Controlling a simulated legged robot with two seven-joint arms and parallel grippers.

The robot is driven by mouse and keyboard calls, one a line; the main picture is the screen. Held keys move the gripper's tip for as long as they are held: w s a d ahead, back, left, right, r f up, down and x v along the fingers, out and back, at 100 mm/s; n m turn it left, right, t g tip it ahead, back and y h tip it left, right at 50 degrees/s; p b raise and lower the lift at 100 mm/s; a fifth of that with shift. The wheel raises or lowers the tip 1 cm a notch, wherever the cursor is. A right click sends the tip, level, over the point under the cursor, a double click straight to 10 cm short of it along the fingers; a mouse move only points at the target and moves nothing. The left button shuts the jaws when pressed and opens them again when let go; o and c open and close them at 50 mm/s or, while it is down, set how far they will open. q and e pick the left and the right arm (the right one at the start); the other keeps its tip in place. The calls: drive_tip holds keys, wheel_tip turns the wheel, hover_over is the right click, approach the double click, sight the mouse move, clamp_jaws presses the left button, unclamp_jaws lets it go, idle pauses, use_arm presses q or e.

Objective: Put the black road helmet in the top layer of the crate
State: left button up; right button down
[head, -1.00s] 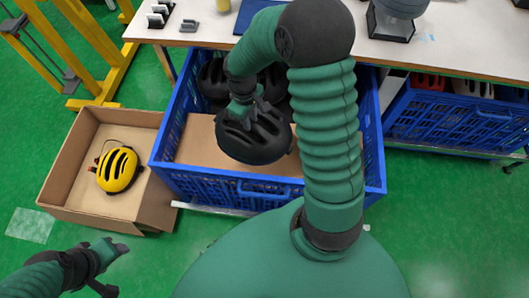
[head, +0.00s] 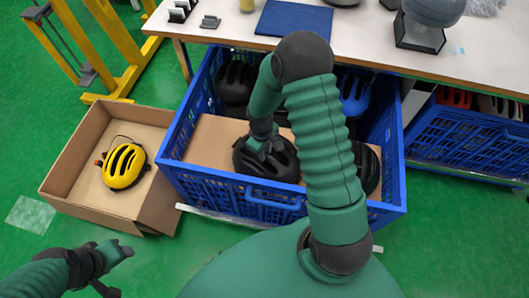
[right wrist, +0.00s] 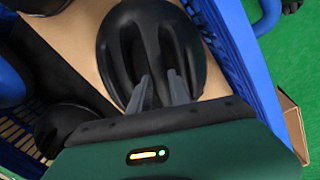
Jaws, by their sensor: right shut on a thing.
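The black road helmet (head: 268,165) is low inside the blue crate (head: 235,200), near its front wall, over a tan cardboard sheet (head: 205,145). My right gripper (head: 264,145) is shut on the helmet from above. In the right wrist view the two fingers (right wrist: 160,92) reach into the vents of the helmet (right wrist: 125,40), with the cardboard beside it. I cannot tell whether the helmet bears fully on the sheet. My left gripper (head: 120,252) is at the lower left, away from the crate, and its jaw opening is unclear.
Other helmets are in the crate: a black one (head: 236,82) at back left, a blue one (head: 355,96) at back right and a black one (head: 367,168) at right. A yellow helmet (head: 124,167) lies in a cardboard box (head: 72,152). A table (head: 380,45) stands behind.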

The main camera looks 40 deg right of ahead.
drive_tip(key=c, duration=1.2)
unclamp_jaws()
drive_tip(key=shift+r, duration=0.15)
wheel_tip(320, 180, up, 12)
drive_tip(key=p, duration=0.5)
drive_tip(key=s+a+r+m+t, duration=0.2)
drive_tip(key=s+a+r, duration=0.6)
drive_tip(key=a, duration=0.4)
drive_tip(key=shift+r+m+t+y, duration=0.25)
drive_tip(key=shift+m+t+y, duration=0.05)
drive_tip(key=shift+y, duration=0.1)
